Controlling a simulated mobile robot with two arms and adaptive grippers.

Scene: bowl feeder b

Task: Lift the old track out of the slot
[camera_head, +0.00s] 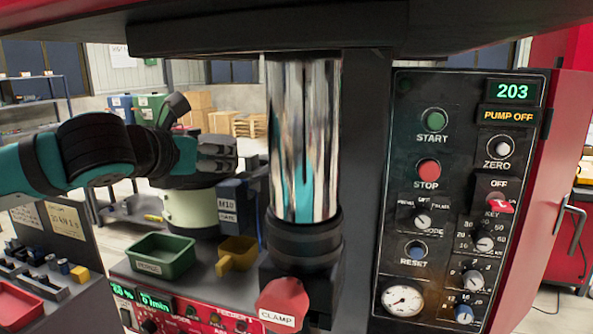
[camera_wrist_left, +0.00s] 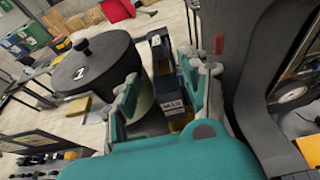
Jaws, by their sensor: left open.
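The track appears to be the dark blue block with a white M10 label (camera_head: 228,203), standing at the right side of the cream bowl feeder (camera_head: 190,210). It also shows in the left wrist view (camera_wrist_left: 171,104), upright between the fingers. My left gripper (camera_head: 228,155) is open, above the bowl and close to the block's top left in the head view. In the left wrist view its two fingers (camera_wrist_left: 165,88) stand apart on either side of the block; contact cannot be told. The slot itself is hidden. My right gripper is not in view.
The bowl's dark lid with a knob (camera_wrist_left: 95,70) is close beside the left finger. A shiny column (camera_head: 303,140) with a red clamp handle (camera_head: 283,305) and a control panel (camera_head: 455,200) stand right.

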